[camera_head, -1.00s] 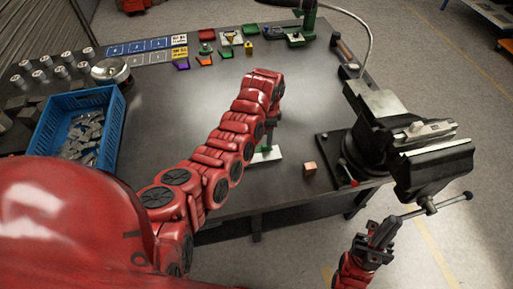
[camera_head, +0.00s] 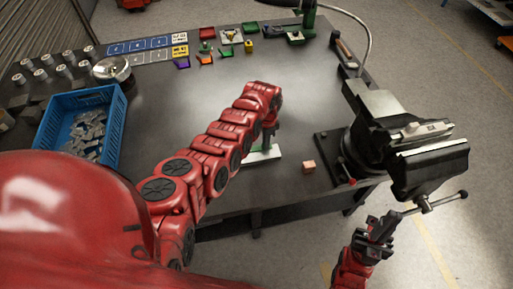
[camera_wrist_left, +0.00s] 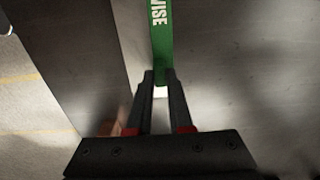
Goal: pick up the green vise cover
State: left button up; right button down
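The green vise cover (camera_wrist_left: 162,40), a narrow upright strip with white "VISE" lettering, shows in the left wrist view. In the head view its green part (camera_head: 262,148) is small and partly hidden behind my left arm, over a white plate (camera_head: 258,158) near the table's front edge. My left gripper (camera_wrist_left: 159,76) has its two fingertips on either side of the strip's lower end. Whether they touch it is unclear. In the head view the left gripper (camera_head: 268,132) points down there. My right gripper (camera_head: 388,226) is beside the vise handle, its fingers hard to make out.
A black vise (camera_head: 385,140) stands at the table's right edge, its handle (camera_head: 440,203) sticking out. A blue crate (camera_head: 112,135) of metal parts is at left. Coloured pieces and cards lie at the back.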

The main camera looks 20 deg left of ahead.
pick_arm(q)
grip_shut()
jog(key=shift+r, duration=0.15)
jog(key=shift+r, duration=1.15)
notch_tip(320, 180, up, 7)
jog(key=b, duration=0.3)
jog(key=shift+r, duration=0.2)
